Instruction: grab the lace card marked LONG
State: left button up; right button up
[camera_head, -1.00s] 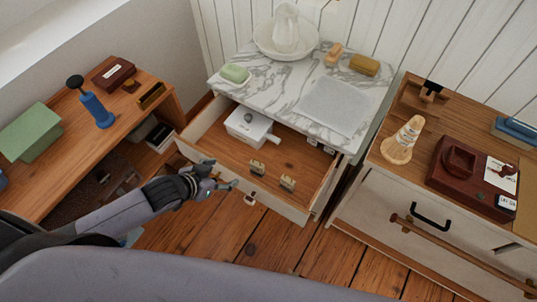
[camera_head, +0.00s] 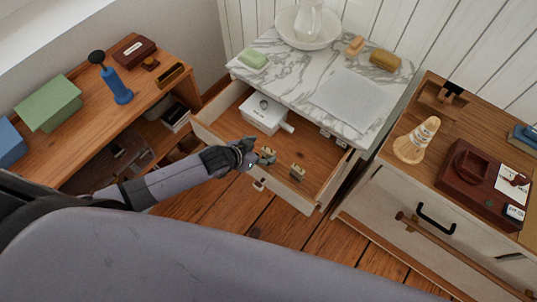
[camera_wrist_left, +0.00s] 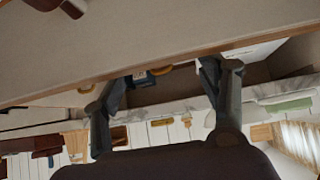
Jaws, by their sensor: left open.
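My left gripper (camera_head: 262,157) is open at the drawer's front edge, close beside the left piece; touching cannot be told. In the left wrist view the open fingers (camera_wrist_left: 165,82) frame the drawer front's edge. A small dark blue thing with a pale patch (camera_wrist_left: 140,78) shows between them, unclear. My right gripper is out of view.
A white box (camera_head: 264,112) lies in the drawer, behind the cards. The marble top (camera_head: 290,75) overhangs the drawer's back. A wooden shelf (camera_head: 60,125) stands left and a cabinet (camera_head: 400,205) right. The drawer floor right of the box is mostly clear.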

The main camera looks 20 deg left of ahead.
aim_at(268, 149)
pick_arm(q)
jog(key=shift+x, duration=2.55)
jog(key=c, duration=1.1)
jog(key=shift+r, duration=0.1)
jog(key=shift+c, duration=0.2)
